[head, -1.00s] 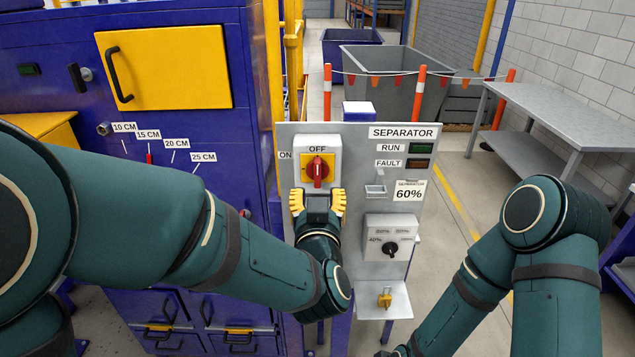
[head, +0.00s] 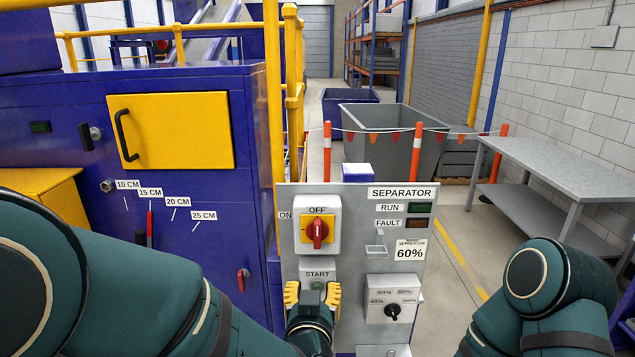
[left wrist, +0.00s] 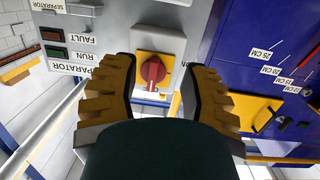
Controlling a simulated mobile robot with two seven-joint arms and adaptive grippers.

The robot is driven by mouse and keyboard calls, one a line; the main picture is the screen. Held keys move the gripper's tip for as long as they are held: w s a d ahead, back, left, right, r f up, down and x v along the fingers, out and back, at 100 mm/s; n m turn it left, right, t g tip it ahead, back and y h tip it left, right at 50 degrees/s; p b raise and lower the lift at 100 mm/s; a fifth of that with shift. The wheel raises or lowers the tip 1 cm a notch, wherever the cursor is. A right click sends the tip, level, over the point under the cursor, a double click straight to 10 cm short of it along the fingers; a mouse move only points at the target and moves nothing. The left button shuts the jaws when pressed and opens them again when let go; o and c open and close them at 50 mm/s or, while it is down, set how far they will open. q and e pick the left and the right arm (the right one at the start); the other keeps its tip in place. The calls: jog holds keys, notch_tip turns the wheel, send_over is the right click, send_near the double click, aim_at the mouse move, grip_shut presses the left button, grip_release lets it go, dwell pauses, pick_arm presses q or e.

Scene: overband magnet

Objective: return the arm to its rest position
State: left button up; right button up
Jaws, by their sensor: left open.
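My left gripper (head: 312,292) is open and empty in front of the separator panel (head: 345,245), below the red rotary switch (head: 317,232) on its yellow plate. The switch handle points up toward the OFF label.
A blue cabinet (head: 75,100) with a yellow door (head: 170,131) stands at the left. On the panel are a percentage dial (head: 392,312) and RUN and FAULT lamps. A grey table (head: 565,170) stands at the right, and a grey bin (head: 385,140) behind.

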pick_arm(q)
jog(key=s+a+f+g+h, duration=0.1)
jog(key=a+f+g, duration=0.25)
jog(key=f, duration=0.75)
jog(key=s+a+f+g, duration=0.2)
jog(key=a+f+g, duration=0.15)
jog(key=f, duration=0.85)
jog(key=s+a+f+n+g+h, duration=0.2)
jog(key=s+f+g, duration=0.5)
jog(key=s+f, duration=0.4)
jog(key=shift+s+a+f, duration=0.25)
jog(key=shift+s+f, duration=0.05)
jog(key=shift+s, duration=0.1)
